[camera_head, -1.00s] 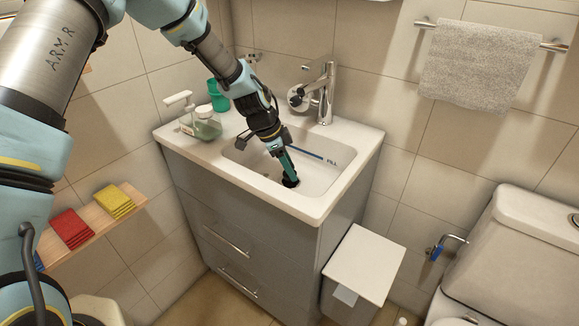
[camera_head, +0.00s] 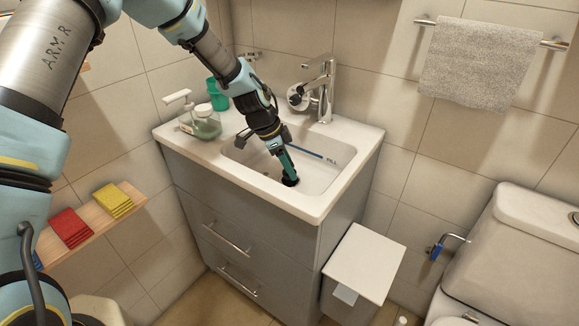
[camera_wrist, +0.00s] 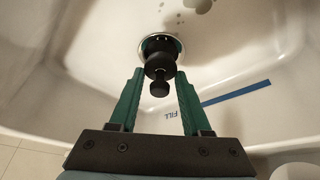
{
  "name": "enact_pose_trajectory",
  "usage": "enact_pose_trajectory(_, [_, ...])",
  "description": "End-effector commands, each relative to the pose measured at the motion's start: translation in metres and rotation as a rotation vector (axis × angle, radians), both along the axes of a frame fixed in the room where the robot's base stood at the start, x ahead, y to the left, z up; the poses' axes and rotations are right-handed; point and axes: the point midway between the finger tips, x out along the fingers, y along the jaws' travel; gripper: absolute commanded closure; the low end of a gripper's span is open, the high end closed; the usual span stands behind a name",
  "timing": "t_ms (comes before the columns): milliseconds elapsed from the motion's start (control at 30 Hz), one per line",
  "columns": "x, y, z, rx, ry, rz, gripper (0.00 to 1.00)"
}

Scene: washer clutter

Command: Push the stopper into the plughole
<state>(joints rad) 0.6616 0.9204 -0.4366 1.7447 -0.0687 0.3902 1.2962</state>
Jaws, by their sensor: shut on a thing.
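The stopper (camera_wrist: 159,66) is black, with a round knob on a stepped body. In the wrist view it stands between my green fingers, at the metal-rimmed plughole (camera_wrist: 178,42) in the basin floor. My gripper (camera_wrist: 160,76) is shut on the stopper, its fingers one on each side. In the head view my gripper (camera_head: 287,165) reaches down into the white basin (camera_head: 318,176), with the black stopper (camera_head: 291,181) at its tips. The stopper's body covers most of the plughole, so I cannot tell how deep it sits.
A blue fill line (camera_wrist: 237,92) marks the basin wall. The chrome tap (camera_head: 326,90) stands behind. A soap bottle (camera_head: 206,123) and a green cup (camera_head: 217,95) stand on the left of the counter. A white-lidded bin (camera_head: 364,262) is beside the cabinet.

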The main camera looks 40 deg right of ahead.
Motion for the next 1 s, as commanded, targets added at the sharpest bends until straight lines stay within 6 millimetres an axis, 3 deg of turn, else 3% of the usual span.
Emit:
enact_pose_trajectory(467, [0.0,0.0,-0.001,0.0,0.0,0.0,1.0])
enact_pose_trajectory(1000, [0.0,0.0,-0.02,0.0,0.0,0.001,1.0])
